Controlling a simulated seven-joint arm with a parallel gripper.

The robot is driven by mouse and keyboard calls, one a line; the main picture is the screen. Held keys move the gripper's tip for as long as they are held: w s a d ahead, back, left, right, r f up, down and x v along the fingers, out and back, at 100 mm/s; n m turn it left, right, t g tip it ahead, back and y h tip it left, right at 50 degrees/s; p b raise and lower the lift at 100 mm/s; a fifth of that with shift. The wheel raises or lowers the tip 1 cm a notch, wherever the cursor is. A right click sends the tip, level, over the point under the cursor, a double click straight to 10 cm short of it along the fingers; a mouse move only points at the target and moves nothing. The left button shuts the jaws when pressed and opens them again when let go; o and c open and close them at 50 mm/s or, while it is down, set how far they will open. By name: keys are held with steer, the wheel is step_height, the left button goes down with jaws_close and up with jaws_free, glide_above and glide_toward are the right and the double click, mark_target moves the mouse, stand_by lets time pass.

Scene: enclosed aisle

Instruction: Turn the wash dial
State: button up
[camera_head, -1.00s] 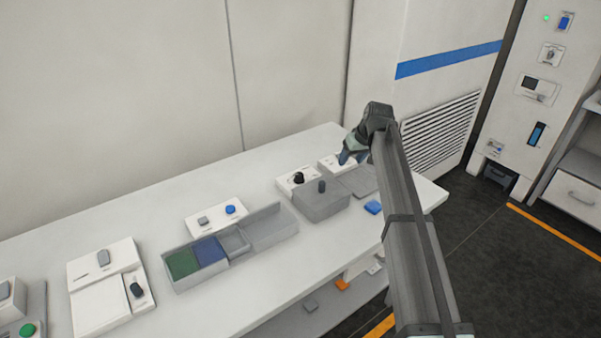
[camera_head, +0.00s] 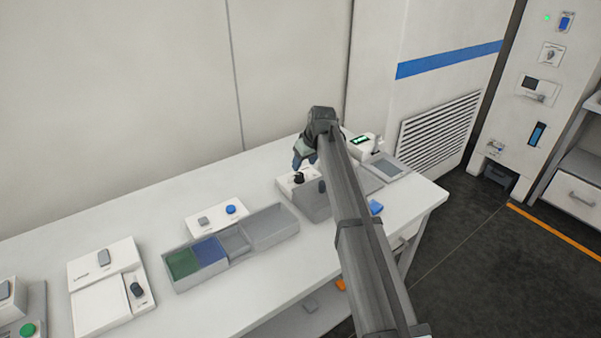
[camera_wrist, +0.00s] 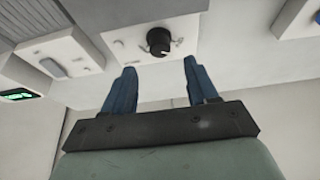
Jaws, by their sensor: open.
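A black round dial (camera_head: 299,178) with a pale pointer mark sits on a small white panel (camera_head: 284,184) on the bench. In the wrist view the dial (camera_wrist: 159,41) shows on its white panel (camera_wrist: 125,45), between and beyond my fingertips. I take it for the wash dial; the label is too small to read. My gripper (camera_head: 304,160) is open and empty, with blue fingers close above the dial. Its two fingers also show in the wrist view (camera_wrist: 160,72), spread apart and not touching the dial.
A grey tray (camera_head: 277,225) with green and blue compartments and a white panel with a blue button (camera_head: 230,209) stand to the left. A white device with a green display (camera_head: 361,139) stands to the right.

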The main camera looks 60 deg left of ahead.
mark_target(299, 174)
steer(key=shift+x, duration=3.2)
steer(key=shift+c, duration=0.5)
steer(key=c, duration=0.9)
steer(key=shift+c, duration=0.2)
steer(key=shift+m, duration=0.3)
steer(key=m+t, duration=0.2)
steer(key=m, duration=0.3)
steer(key=shift+s+a, duration=0.1)
steer(key=shift+s, duration=0.05)
steer(key=m+t+h, duration=0.1)
steer(key=m, duration=0.2)
steer(key=m+t+h, duration=0.1)
steer(key=m, duration=0.2)
steer(key=shift+s+a, duration=0.1)
